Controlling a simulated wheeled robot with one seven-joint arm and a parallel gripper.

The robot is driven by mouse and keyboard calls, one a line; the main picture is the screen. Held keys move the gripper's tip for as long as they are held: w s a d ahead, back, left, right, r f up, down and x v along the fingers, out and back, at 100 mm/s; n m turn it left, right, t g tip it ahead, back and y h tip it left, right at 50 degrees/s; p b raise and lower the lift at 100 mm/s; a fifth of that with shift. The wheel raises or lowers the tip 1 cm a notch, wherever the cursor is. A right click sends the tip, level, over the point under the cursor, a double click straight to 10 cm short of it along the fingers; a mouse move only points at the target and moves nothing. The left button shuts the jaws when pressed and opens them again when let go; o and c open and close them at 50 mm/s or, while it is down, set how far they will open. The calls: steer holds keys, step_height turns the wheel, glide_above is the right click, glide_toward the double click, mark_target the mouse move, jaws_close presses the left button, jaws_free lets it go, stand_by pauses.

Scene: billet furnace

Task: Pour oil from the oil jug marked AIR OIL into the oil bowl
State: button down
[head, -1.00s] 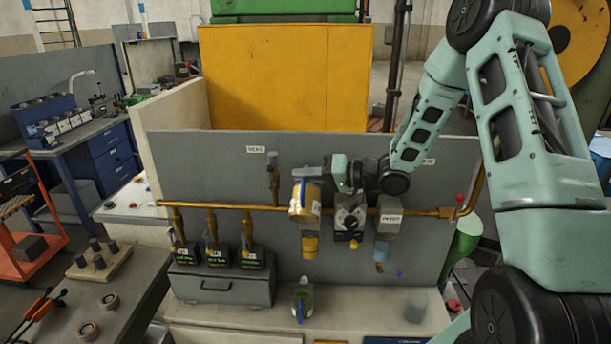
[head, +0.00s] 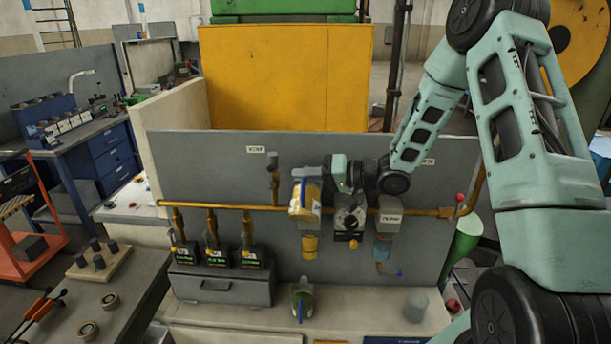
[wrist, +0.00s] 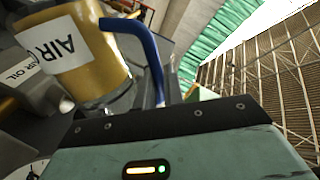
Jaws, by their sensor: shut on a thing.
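The yellow oil jug (head: 313,196) with a white label and blue handle is held up in front of the grey panel. In the wrist view the jug (wrist: 85,55) shows large letters "AIR", upside down, and its blue handle (wrist: 150,55). My gripper (head: 333,180) is shut on the jug from the right; its fingertips are mostly hidden. An amber bowl (head: 310,245), which looks like the oil bowl, hangs directly below the jug. The jug hides the bowl's upper fitting. A label reading "AIR OIL" (wrist: 20,72) shows beside the jug. No oil stream is visible.
A regulator with a dark knob (head: 349,220) and a filter with a clear bowl (head: 384,250) stand close on the right. A brass pipe (head: 240,207) runs across the panel. Several dark containers (head: 215,257) are at left.

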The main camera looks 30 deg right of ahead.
steer(key=shift+w+d+r+m, duration=0.25)
steer(key=shift+w+r+m, duration=0.1)
steer(key=shift+r, duration=0.1)
steer(key=shift+w+d+r+m, duration=0.2)
steer(key=shift+r+m, duration=0.15)
steer(key=shift+r, duration=0.05)
stand_by(3.5)
stand_by(2.2)
steer(key=shift+s+a+f+n+b, duration=0.25)
steer(key=shift+f+b, duration=0.3)
steer(key=shift+b, duration=0.35)
steer(key=shift+s+a+f+n+b, duration=0.35)
steer(key=shift+n+b, duration=0.3)
steer(key=shift+b, duration=0.45)
steer(key=shift+s+f, duration=0.1)
